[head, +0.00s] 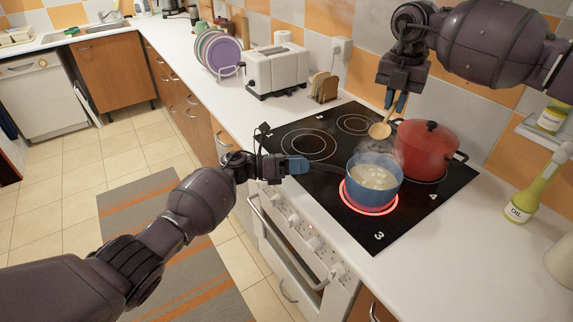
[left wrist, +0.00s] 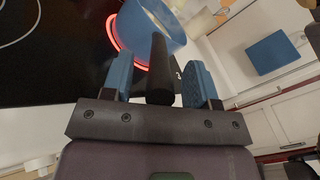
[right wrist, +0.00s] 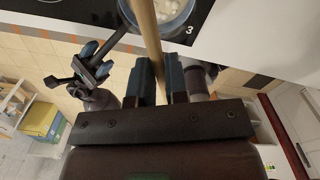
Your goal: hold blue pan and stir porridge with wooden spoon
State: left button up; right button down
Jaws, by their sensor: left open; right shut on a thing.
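The blue pan (head: 374,184) with pale, lumpy porridge (head: 373,177) stands on the glowing front burner. My left gripper (head: 296,166) is at the pan's dark handle (head: 330,178). In the left wrist view the handle (left wrist: 160,68) lies between the open blue fingers (left wrist: 162,85), with gaps at both sides. My right gripper (head: 396,103) is above the stove, shut on the wooden spoon (head: 380,131). The spoon hangs bowl down above and behind the pan, apart from the porridge. In the right wrist view its shaft (right wrist: 147,40) runs between the fingers (right wrist: 158,80).
A red lidded pot (head: 424,151) stands on the hob (head: 408,214) close behind the pan. A toaster (head: 274,70), a toast rack (head: 323,87) and a plate rack (head: 220,54) line the counter at the left. An oil bottle (head: 532,185) stands at the right.

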pick_arm(q)
jog(key=shift+d, duration=0.2)
grip_shut()
dwell(0.3)
dwell(1.8)
jog(key=o, duration=0.9)
grip_release()
jog(key=shift+c, duration=0.2)
jog(key=shift+r, duration=0.15)
pick_arm(e)
jog(key=shift+r, duration=0.1)
